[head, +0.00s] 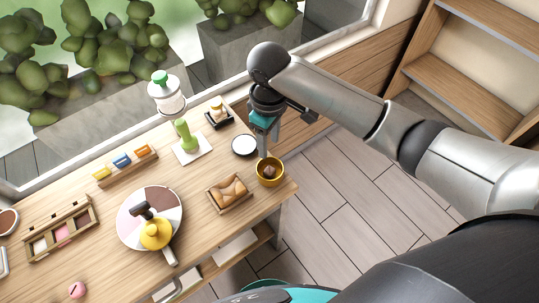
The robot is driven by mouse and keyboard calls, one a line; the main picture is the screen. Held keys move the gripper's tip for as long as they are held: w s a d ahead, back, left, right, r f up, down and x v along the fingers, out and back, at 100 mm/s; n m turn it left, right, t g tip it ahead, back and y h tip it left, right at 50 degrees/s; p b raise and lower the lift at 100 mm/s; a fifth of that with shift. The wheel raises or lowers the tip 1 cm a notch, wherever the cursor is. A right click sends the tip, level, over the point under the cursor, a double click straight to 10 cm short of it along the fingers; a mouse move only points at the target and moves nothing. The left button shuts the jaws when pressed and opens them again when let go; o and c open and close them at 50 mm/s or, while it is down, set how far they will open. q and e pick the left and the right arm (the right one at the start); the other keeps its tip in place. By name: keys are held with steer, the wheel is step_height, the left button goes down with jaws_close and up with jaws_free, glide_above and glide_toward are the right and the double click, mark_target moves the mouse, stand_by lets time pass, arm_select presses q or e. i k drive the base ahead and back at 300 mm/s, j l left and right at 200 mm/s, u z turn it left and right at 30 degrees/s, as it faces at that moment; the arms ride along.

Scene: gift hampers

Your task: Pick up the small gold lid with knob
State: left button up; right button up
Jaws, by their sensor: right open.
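My right gripper (267,142) reaches down from the upper right, its jaws open. Its fingertips are just above a round gold tin (269,180) that holds a brown piece (269,171); I cannot tell whether they touch it. A small gold piece with a raised top (217,104) sits on a small dark tray (224,123) at the back of the table; it looks like the gold lid with knob, but it is too small to be sure. My right gripper is to the right of and nearer than that piece. My left gripper is not in view.
A white dish (244,145) lies beside the gripper. A wooden tray (232,205), a green stand (185,137) and a round board (133,203) with a yellow object (155,234) share the wooden table (205,250). The table's right edge is near the gold tin.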

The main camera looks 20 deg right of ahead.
mark_target(157, 234)
steer(key=u, duration=1.1)
